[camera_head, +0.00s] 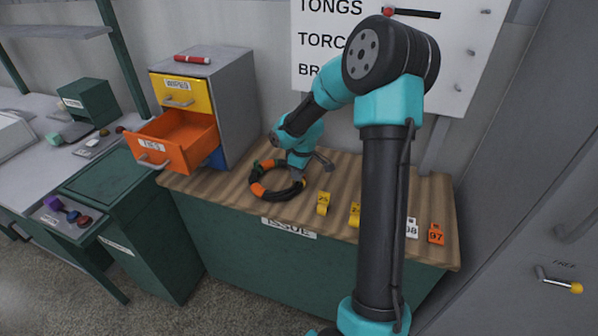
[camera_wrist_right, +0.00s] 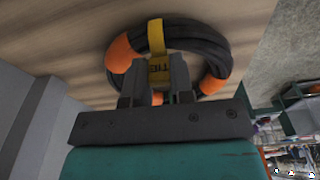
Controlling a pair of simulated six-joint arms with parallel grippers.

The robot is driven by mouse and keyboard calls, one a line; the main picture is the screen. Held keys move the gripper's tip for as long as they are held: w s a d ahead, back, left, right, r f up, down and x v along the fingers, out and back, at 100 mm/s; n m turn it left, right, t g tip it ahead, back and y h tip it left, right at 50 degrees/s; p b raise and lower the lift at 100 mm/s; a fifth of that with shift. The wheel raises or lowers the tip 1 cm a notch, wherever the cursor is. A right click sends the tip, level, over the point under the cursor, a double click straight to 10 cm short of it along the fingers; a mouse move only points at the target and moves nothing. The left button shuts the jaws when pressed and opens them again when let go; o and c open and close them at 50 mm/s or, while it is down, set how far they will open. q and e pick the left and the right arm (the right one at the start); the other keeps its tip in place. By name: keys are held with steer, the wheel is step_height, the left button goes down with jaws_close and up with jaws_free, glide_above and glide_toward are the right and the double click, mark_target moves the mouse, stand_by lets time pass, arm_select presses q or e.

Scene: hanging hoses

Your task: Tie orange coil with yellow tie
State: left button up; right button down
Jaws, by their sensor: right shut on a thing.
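The orange coil (camera_head: 259,190) is a ring of black hose with orange bands, lying on the wooden counter in the head view. It also shows in the right wrist view (camera_wrist_right: 205,44). My right gripper (camera_head: 298,180) is at the coil's right side. In the wrist view its fingers (camera_wrist_right: 156,82) are shut on the yellow tie (camera_wrist_right: 156,38), which has dark lettering. The tie's strap lies across the hose bundle, between two orange bands. Whether it closes around the hose underneath is hidden. My left gripper is not in view.
An orange drawer (camera_head: 165,158) stands open in the grey cabinet (camera_head: 236,105) left of the coil. Yellow tags (camera_head: 323,203), a white tag (camera_head: 412,228) and an orange tag (camera_head: 436,234) sit along the counter's front edge. A lettered board (camera_head: 315,60) is on the wall behind.

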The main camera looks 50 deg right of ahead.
steer(key=shift+f, duration=0.65)
stand_by(0.7)
steer(key=c, duration=0.9)
jaws_free()
steer(key=shift+r, duration=0.1)
step_height(320, 180, up, 17)
steer(key=s, duration=0.2)
steer(key=shift+d, duration=0.35)
